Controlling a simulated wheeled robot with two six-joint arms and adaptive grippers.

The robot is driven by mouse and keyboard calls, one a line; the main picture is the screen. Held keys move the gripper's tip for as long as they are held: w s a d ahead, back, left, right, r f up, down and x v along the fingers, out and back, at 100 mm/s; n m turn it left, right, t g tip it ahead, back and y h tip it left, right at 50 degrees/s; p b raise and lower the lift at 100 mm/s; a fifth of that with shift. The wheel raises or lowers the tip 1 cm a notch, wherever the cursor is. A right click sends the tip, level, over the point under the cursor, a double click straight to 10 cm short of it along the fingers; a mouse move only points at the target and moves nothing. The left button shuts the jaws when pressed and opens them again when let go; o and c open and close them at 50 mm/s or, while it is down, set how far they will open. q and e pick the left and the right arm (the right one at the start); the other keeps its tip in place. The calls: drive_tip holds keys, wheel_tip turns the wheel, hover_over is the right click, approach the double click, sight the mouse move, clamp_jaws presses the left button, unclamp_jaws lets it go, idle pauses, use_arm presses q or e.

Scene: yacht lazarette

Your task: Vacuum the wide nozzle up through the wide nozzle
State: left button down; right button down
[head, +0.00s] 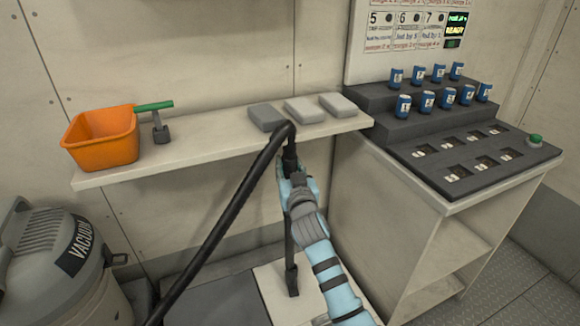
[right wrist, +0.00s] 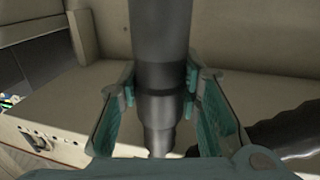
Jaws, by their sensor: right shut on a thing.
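My right gripper (head: 291,172) is shut on a dark tube, the upper end of the vacuum wand, just in front of the shelf edge. The wrist view shows both fingers around the dark tube (right wrist: 160,45), which narrows in steps below them. In the head view a thin black wand (head: 289,240) runs down below the gripper, nearly upright. It ends in a small dark nozzle (head: 291,280) at a pale surface; I cannot tell if they touch, nor whether this is the wide nozzle. The black hose (head: 225,220) bends over above the gripper and runs down left. My left gripper is not in view.
The shelf (head: 205,143) holds an orange bin (head: 102,137), a green-handled tool (head: 157,118) and three grey blocks (head: 304,108). A grey vacuum (head: 62,270) stands lower left. At right, a cabinet (head: 400,215) carries a stepped dark rack (head: 455,150) with several blue cans.

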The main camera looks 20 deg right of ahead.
drive_tip(key=shift+s, duration=0.2)
drive_tip(key=d+p+v, duration=0.1)
drive_tip(key=p+v, duration=0.1)
drive_tip(key=v, duration=0.4)
drive_tip(key=d+p+v, duration=0.2)
drive_tip(key=p+v, duration=0.1)
drive_tip(key=v, duration=0.4)
drive_tip(key=shift+s+a, duration=0.2)
drive_tip(key=shift+s, duration=0.3)
drive_tip(key=shift+r, duration=0.1)
